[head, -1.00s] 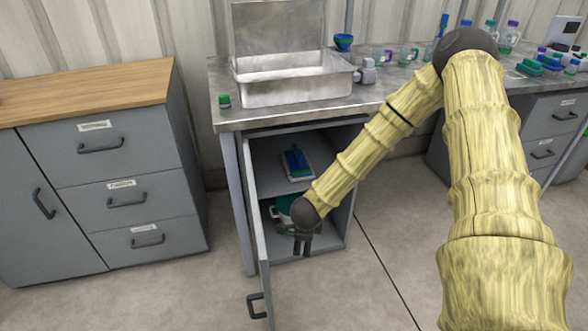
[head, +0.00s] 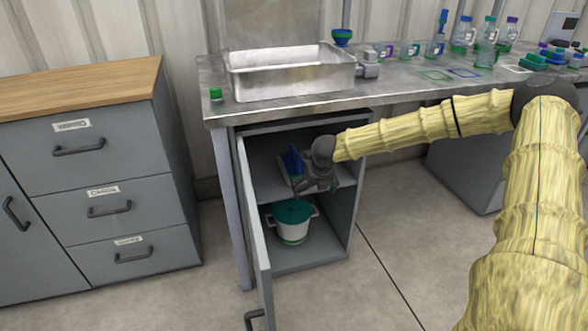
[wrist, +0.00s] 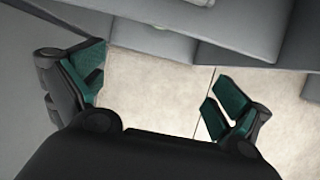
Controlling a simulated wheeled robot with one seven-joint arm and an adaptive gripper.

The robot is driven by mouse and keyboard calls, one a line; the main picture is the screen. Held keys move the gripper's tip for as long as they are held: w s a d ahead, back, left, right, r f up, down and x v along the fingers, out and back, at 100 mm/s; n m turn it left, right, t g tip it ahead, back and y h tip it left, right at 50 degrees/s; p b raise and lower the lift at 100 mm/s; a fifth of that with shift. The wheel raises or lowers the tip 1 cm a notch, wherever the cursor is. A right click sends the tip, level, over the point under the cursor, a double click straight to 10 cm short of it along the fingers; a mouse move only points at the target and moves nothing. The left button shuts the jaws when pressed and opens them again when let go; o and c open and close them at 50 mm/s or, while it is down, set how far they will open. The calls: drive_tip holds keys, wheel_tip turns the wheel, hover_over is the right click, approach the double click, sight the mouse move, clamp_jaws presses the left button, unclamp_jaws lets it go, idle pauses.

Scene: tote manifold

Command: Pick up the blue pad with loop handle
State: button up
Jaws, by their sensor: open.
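The blue pad with loop handle (head: 292,160) stands on the upper shelf of the open cabinet in the head view, at the left part of the shelf, with a pale base under it. My gripper (head: 307,187) is at the front of that shelf, just right of the pad and partly covering its base. Whether they touch cannot be told. In the wrist view my gripper (wrist: 155,100) is open, its teal-padded fingers wide apart with only floor between them. The pad does not show in the wrist view.
A white pot with a teal lid (head: 292,222) stands on the cabinet's lower shelf. The open cabinet door (head: 253,220) stands out at the left. A metal sink (head: 290,75) and glassware are on the bench above. Drawers (head: 100,180) stand at the left.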

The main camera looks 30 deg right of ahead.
drive_tip(key=b, duration=0.2)
hover_over(303, 183)
drive_tip(key=s, duration=0.2)
drive_tip(key=shift+s+a, duration=0.15)
drive_tip(key=shift+a, duration=0.3)
drive_tip(key=b+x, duration=0.1)
drive_tip(key=x, duration=0.4)
drive_tip(key=shift+f, duration=0.1)
drive_tip(key=c, duration=1.2)
drive_tip(key=shift+r+p, duration=0.25)
drive_tip(key=shift+p, duration=0.1)
